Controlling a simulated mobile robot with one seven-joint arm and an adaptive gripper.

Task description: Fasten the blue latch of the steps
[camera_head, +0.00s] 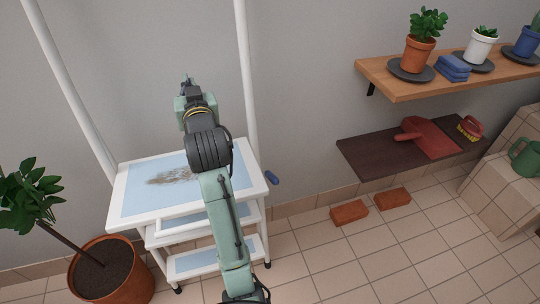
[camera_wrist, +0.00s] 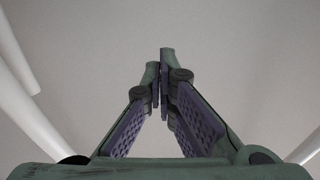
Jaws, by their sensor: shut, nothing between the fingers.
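The steps (camera_head: 129,205) are a white frame with light blue treads, standing against the wall at the left of the head view. Dark dirt lies on the top tread. The blue latch (camera_head: 272,177) is a small blue piece at the right side of the steps, just below the top tread's edge. My gripper (camera_head: 185,80) is raised above the top tread, in front of the wall, well up and left of the latch. In the wrist view my gripper (camera_wrist: 160,75) has its fingertips together with nothing between them, facing the plain wall. My arm hides part of the treads.
A potted plant (camera_head: 110,272) stands left of the steps. White poles (camera_head: 245,75) rise beside the top tread. At the right are a wooden shelf (camera_head: 400,92) with pots, a dark lower shelf (camera_head: 370,160) with a red dustpan (camera_head: 430,138), and bricks (camera_head: 349,213) on the floor.

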